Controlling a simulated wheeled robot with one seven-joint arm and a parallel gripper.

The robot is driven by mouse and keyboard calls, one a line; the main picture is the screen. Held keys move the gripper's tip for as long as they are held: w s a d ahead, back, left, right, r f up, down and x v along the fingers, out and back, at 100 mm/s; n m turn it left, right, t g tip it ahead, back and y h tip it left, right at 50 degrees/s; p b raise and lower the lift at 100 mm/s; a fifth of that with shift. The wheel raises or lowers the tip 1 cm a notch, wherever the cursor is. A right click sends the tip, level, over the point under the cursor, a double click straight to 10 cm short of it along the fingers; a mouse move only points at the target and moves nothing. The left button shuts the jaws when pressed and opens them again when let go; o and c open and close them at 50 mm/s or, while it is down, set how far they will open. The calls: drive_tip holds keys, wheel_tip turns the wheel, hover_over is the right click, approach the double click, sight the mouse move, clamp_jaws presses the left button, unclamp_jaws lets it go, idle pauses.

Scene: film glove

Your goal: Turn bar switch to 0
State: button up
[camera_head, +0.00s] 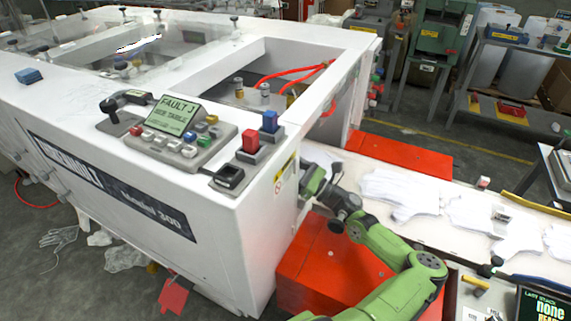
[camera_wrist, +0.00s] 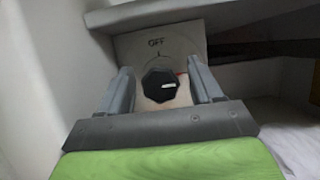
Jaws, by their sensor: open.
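The switch knob (camera_wrist: 160,86) shows in the wrist view as a dark, many-sided knob on a pale plate (camera_wrist: 135,47) marked OFF. A short white mark on the knob lies roughly level, right of its centre. A tick stands under OFF, above the knob, and a small red mark is at its upper right. No 0 can be read. My gripper (camera_wrist: 161,72) is open, with one grey finger on each side of the knob and visible gaps to it. In the head view my gripper (camera_head: 312,182) is beside the white machine's end wall; the knob is hidden there.
The white machine (camera_head: 240,225) has a control panel (camera_head: 180,138) reading FAULT and a red and a blue switch on top. Red boxes (camera_head: 335,265) stand below my arm. A conveyor with white gloves (camera_head: 400,190) runs to the right. A grey ledge (camera_wrist: 190,10) overhangs the plate.

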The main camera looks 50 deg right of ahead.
drive_tip(key=shift+w+r, duration=0.1)
drive_tip(key=shift+w, duration=0.05)
drive_tip(key=c, duration=1)
drive_tip(key=shift+n+y, duration=0.4)
drive_tip(key=shift+n, duration=0.2)
drive_tip(key=n+g+y+b, duration=0.1)
drive_tip(key=n+y, duration=0.1)
drive_tip(key=n, duration=0.3)
drive_tip(key=shift+a+b, duration=0.1)
drive_tip(key=shift+b, duration=0.25)
drive_tip(key=n+g+y, duration=0.1)
drive_tip(key=n, duration=0.2)
drive_tip(key=n+g+y+b, duration=0.1)
drive_tip(key=n, duration=0.2)
drive_tip(key=shift+a+n+g+y, duration=0.1)
drive_tip(key=shift+n+g+y, duration=0.2)
drive_tip(key=shift+g, duration=0.1)
drive_tip(key=n+g, duration=0.1)
drive_tip(key=n, duration=0.2)
drive_tip(key=n+g, duration=0.1)
drive_tip(key=n, duration=0.2)
drive_tip(key=shift+g+b, duration=0.3)
drive_tip(key=shift+b, duration=0.05)
drive_tip(key=shift+f+n+g, duration=0.15)
drive_tip(key=shift+n+g, duration=0.15)
drive_tip(key=shift+n, duration=0.6)
drive_tip(key=shift+f+n+g, duration=0.1)
drive_tip(key=shift+n+g, duration=0.2)
drive_tip(key=shift+n, duration=0.6)
